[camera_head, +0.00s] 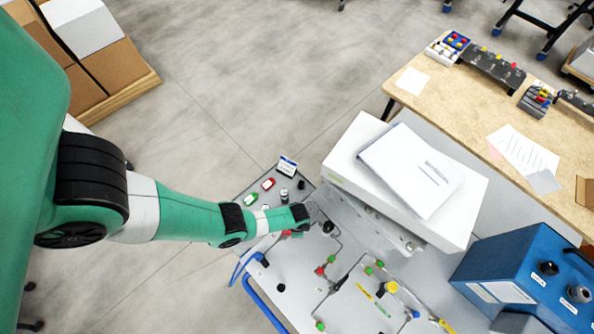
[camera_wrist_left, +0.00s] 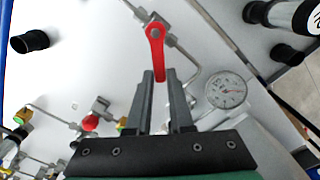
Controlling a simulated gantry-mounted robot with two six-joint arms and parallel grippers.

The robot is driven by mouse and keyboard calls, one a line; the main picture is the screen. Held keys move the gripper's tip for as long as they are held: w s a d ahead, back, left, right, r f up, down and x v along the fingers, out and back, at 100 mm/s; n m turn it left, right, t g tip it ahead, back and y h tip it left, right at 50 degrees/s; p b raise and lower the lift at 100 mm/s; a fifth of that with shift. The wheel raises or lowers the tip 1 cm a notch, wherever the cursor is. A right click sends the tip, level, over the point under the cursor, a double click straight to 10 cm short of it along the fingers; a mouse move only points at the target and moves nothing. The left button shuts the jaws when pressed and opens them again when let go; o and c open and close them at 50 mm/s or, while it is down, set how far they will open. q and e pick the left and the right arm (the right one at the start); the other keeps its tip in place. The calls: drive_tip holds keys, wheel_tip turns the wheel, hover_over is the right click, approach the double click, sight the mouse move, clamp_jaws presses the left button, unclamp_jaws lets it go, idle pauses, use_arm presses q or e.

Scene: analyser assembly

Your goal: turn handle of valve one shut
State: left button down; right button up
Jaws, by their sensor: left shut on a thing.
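A red lever handle (camera_wrist_left: 156,52) is on a silver valve fitting with thin metal pipes, mounted on the pale panel, in the left wrist view. My left gripper (camera_wrist_left: 160,78) has its two dark fingers around the lower end of this handle, one on each side, and is shut on it. The handle's pivot end is at the top, and the handle hangs almost straight down in that view. In the head view my left arm (camera_head: 270,220) reaches over the panel and largely hides the gripped place. No number can be read on the valve. My right gripper is not in view.
A round gauge (camera_wrist_left: 226,90) is close to the right of the fingers. A red knob (camera_wrist_left: 90,123) and pipes are at the left. In the head view, a white box (camera_head: 345,160) with papers stands beside the panel, and a blue device (camera_head: 530,285) is at right.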

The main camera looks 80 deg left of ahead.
use_arm(q)
drive_tip(key=d+m, duration=0.1)
drive_tip(key=m, duration=0.1)
drive_tip(key=s+d+m, duration=0.1)
drive_tip(key=m, duration=0.1)
drive_tip(key=shift+m, duration=0.3)
drive_tip(key=shift+s+d+m+p, duration=0.1)
drive_tip(key=shift+s+d+m, duration=0.1)
drive_tip(key=shift+m, duration=0.55)
drive_tip(key=shift+s+d+m+p, duration=0.15)
drive_tip(key=shift+s+m, duration=0.1)
drive_tip(key=shift+m, duration=0.45)
drive_tip(key=shift+s+d+m+p, duration=0.1)
drive_tip(key=shift+s+d+m, duration=0.1)
drive_tip(key=shift+m, duration=0.55)
drive_tip(key=c, duration=0.8)
unclamp_jaws()
